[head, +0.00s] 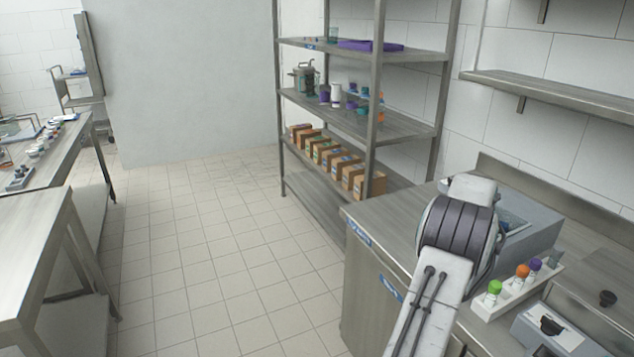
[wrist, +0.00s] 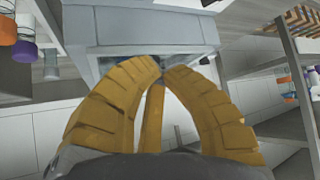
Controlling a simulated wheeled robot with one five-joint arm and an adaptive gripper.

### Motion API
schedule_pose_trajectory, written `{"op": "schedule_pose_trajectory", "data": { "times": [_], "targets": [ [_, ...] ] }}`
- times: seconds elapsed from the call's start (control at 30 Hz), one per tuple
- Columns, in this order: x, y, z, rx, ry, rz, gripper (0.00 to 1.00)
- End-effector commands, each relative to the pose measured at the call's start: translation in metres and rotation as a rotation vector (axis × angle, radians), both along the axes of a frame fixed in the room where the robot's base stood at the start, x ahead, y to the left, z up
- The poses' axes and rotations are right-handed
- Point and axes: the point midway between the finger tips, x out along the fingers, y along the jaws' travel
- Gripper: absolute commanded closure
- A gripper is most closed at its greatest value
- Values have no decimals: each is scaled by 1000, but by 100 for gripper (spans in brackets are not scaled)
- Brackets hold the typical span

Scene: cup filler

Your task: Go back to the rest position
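My gripper (wrist: 160,68) shows in the wrist view with its yellow ribbed fingers curved together. The tips meet or nearly meet, and I see no object held between them. A further yellow finger stands behind the gap. The grey box-shaped machine (wrist: 140,28) is beyond the fingertips. In the head view, my arm rises over the steel counter and hides the gripper. The grey machine (head: 535,225) is partly behind my arm.
A white rack (head: 508,298) with green-, orange- and purple-capped bottles stands right of my arm. A steel shelf unit (head: 376,90) holds boxes and jars behind the counter (head: 385,225). Another table (head: 30,240) is at left. The tiled floor (head: 210,250) between is clear.

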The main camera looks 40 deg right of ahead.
Motion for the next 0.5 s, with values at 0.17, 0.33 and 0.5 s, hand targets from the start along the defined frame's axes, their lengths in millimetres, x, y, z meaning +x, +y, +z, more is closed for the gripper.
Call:
{"op": "schedule_pose_trajectory", "data": {
  "times": [0.17,0.33,0.5],
  "targets": [
    [0,0,0,0,0,0,100],
    [0,0,0,1,0,0,100],
    [-9,38,-44,192,46,-1,100]
  ]
}}
